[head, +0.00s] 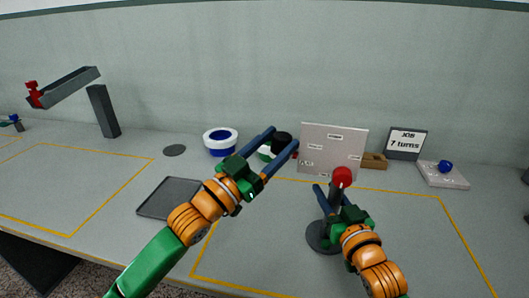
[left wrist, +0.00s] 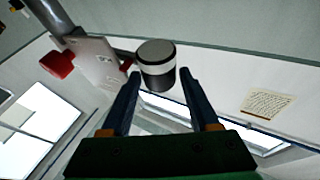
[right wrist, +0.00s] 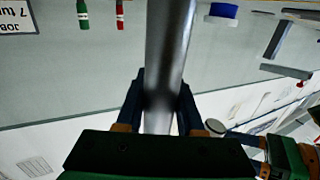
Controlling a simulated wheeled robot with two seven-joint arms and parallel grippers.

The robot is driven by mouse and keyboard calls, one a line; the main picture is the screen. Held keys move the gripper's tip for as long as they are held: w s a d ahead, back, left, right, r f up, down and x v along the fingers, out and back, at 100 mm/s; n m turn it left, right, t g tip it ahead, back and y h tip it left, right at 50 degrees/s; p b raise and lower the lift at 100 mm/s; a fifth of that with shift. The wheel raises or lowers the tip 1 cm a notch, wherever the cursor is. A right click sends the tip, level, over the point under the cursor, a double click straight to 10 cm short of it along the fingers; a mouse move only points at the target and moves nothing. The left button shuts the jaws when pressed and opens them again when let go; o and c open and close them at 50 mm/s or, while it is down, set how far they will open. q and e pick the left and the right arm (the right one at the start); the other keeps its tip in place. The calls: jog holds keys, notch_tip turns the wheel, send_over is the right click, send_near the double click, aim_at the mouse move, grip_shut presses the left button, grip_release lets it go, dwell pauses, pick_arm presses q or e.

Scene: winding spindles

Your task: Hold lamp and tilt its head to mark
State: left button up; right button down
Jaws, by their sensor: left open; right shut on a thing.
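The lamp has a dark round base (head: 322,238) on the table and a grey post with a red knob (head: 342,177) at its top. My right gripper (head: 328,198) is shut on the post; the post (right wrist: 165,60) fills the gap between its fingers in the right wrist view. A dark cylinder with a white band (left wrist: 155,65), apparently the lamp head, shows in the left wrist view beside a red joint. My left gripper (head: 285,140) is open, with its fingers reaching toward this dark head (head: 283,138). Contact cannot be told.
A pale labelled panel (head: 332,150) stands behind the lamp. A white-and-blue ring (head: 220,141), a dark tray (head: 170,197), a "7 turns" sign (head: 405,142) and a block with a blue knob (head: 444,175) stand around. The table in front of the lamp is clear.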

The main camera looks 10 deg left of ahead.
pick_arm(q)
jog(key=v, duration=1)
jog(key=shift+s, duration=0.25)
jog(key=shift+a, duration=0.1)
jog(key=shift+c, duration=1.2)
jog(key=shift+a+f+n, duration=0.15)
jog(key=shift+f+n, duration=0.05)
jog(key=shift+n, duration=0.5)
jog(key=c, duration=0.3)
jog(key=n, duration=0.3)
jog(key=a+f+n+y, duration=0.1)
jog(key=n, duration=0.2)
jog(key=s+n, duration=0.1)
jog(key=n, duration=0.2)
jog(key=shift+s+a+f+t+y, duration=0.15)
jog(key=shift+a+f+t+y, duration=0.15)
jog(key=shift+f, duration=0.1)
grip_shut()
jog(key=s+a+f+n+y, duration=0.2)
jog(key=a+f+n, duration=0.1)
jog(key=n, duration=1.4)
jog(key=s+d+r+x, duration=0.1)
jog(key=d+x, duration=0.1)
jog(key=x, duration=1)
jog(key=shift+r, duration=0.3)
